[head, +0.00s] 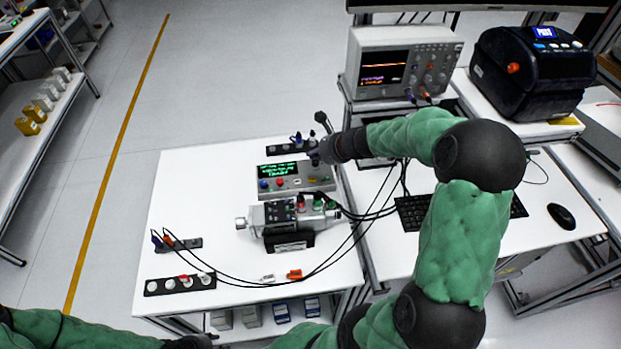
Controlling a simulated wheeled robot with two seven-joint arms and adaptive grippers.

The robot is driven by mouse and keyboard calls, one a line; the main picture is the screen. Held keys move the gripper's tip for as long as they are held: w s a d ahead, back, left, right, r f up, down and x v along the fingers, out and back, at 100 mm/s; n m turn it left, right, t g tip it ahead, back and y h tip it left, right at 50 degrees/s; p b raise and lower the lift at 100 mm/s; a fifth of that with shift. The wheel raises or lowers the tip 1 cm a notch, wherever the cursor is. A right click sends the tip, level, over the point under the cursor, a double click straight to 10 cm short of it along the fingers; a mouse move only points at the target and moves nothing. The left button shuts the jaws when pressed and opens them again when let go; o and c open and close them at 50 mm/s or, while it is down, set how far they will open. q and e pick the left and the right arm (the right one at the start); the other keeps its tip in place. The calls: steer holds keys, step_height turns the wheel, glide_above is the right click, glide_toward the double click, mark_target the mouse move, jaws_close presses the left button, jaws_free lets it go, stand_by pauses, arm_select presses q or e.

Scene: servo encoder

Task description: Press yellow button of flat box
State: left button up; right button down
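The flat box (297,190) is a grey panel lying at the back of the white table, with a dark display showing green text and a row of coloured buttons. A small yellow spot that looks like the yellow button (312,180) is on its right half. My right gripper (316,157) is at the box's back right, just behind the yellow button in the picture. It is dark and small, so its fingers and any contact are unclear. My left arm lies along the bottom left edge, ending in a dark part (190,342) that is cut off by the frame.
A servo unit (290,218) on a dark stand is just in front of the box, with black cables running right. Socket strips (180,283) lie at the front left. An oscilloscope (400,62), printer (530,72), keyboard (412,212) and mouse (561,216) are at right.

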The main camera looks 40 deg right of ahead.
mark_target(314, 181)
steer(key=shift+f, duration=0.15)
step_height(314, 181, down, 9)
steer(key=b, duration=0.8)
steer(key=shift+r, duration=0.2)
stand_by(0.9)
steer(key=shift+f+b, duration=0.4)
steer(key=shift+b, duration=0.05)
steer(key=shift+f+b, duration=0.4)
stand_by(0.6)
steer(key=shift+r, duration=0.1)
steer(key=shift+r+p, duration=0.7)
steer(key=shift+p, duration=0.05)
steer(key=shift+r+p, duration=2.35)
steer(key=shift+r, duration=0.2)
